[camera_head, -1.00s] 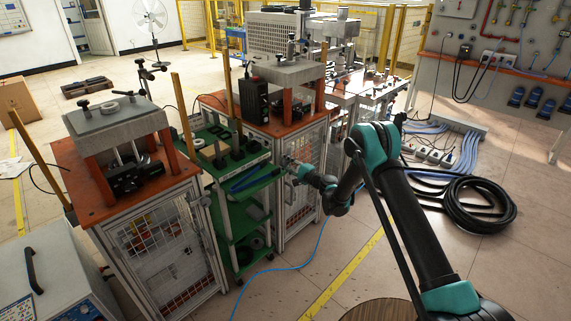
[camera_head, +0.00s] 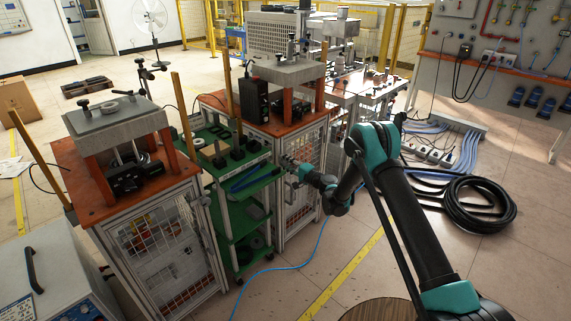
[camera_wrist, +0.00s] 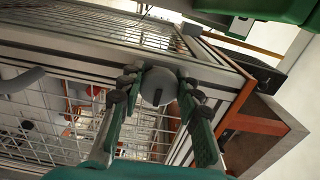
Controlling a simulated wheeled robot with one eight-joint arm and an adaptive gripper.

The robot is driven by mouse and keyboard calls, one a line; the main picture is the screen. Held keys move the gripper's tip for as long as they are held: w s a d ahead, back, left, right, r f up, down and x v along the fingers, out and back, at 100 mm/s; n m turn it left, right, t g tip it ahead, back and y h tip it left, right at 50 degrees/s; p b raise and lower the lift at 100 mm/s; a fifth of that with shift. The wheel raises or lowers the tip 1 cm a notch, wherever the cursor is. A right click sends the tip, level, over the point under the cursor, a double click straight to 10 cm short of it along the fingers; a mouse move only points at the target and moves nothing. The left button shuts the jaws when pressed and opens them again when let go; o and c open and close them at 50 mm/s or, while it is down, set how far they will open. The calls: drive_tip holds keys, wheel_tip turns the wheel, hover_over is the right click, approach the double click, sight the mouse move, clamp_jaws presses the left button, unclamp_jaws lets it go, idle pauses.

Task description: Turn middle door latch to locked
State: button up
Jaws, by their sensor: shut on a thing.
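The middle door latch (camera_wrist: 159,86) is a grey rounded knob on the metal frame of a mesh door, in the middle of the wrist view. My gripper (camera_wrist: 152,92) has its green and black fingers on both sides of the knob, shut on it. In the head view, my gripper (camera_head: 290,165) is at the upper left edge of the middle cabinet's mesh door (camera_head: 302,198). The latch is too small and covered there to make out its angle. The door sits in its cabinet frame.
A green shelf cart (camera_head: 237,222) stands close at the left of the middle cabinet. The left cabinet (camera_head: 165,255) is beyond it. A grey curved handle (camera_wrist: 20,80) shows in the wrist view. Open floor (camera_head: 310,262) lies in front, with a blue hose.

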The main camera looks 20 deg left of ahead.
drive_tip(key=o, duration=1.2)
drive_tip(key=shift+c, duration=0.2)
drive_tip(key=shift+d, duration=0.1)
drive_tip(key=v, duration=0.7)
drive_tip(key=shift+s+d, duration=0.1)
